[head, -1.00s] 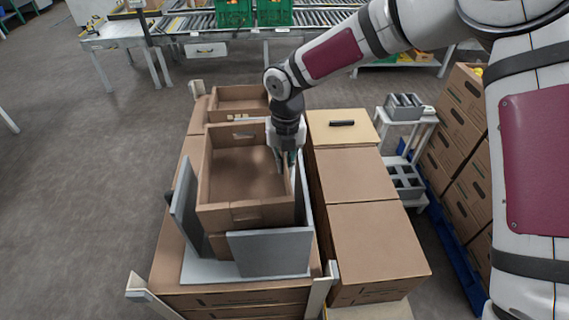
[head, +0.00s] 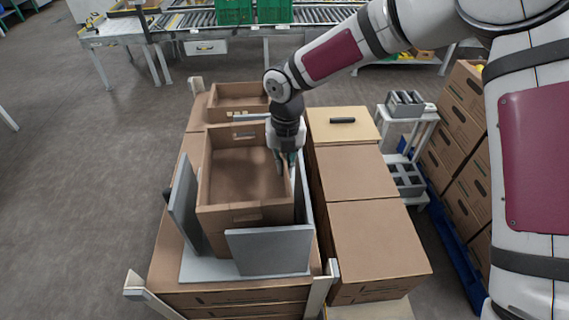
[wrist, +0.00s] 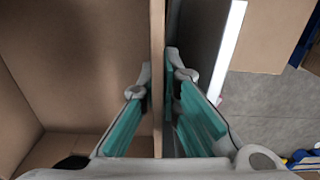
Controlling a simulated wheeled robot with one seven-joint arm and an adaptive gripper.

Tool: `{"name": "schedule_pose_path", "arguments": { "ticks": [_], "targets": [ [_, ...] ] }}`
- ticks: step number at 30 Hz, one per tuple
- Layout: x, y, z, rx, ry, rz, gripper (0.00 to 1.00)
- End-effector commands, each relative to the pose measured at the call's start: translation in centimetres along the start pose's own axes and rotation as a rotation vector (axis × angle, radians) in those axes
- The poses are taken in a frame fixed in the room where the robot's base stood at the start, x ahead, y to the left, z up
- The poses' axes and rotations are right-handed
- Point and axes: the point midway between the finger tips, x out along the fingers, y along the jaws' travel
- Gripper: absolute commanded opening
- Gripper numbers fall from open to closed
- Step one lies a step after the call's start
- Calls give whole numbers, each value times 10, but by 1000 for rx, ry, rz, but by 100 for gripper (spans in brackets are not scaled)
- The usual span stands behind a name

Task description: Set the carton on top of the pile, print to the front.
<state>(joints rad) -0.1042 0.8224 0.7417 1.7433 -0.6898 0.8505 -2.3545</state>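The carton (head: 247,213) is brown and open-topped, and looks empty. It sits upright on the pile (head: 240,298), between grey upright plates at its left, front and right. A slot shows high on its front wall. The grey front plate (head: 268,251) hides much of that wall, and I see no clear print there. My gripper (head: 285,170) points down over the carton's right wall. In the wrist view, the teal-padded fingers (wrist: 157,75) straddle that wall (wrist: 157,40), with narrow gaps beside it; the gripper looks open.
Another open carton (head: 238,92) stands behind. Closed cartons (head: 375,235) stand close on the right, with a dark-handled board (head: 340,125) at their far end. A white stand (head: 418,133) and a stacked pallet lie farther right. The floor at left (head: 90,210) is clear.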

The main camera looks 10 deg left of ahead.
Motion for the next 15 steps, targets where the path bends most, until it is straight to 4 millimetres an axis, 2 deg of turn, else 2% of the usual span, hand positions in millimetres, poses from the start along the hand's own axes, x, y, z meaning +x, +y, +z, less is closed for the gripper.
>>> {"name": "schedule_pose_path", "arguments": {
  "ticks": [7,11,15],
  "targets": [
    [5,0,0,0,0,0,0],
    [4,0,0,0,0,0,28],
    [4,0,0,0,0,0,28]
  ]
}}
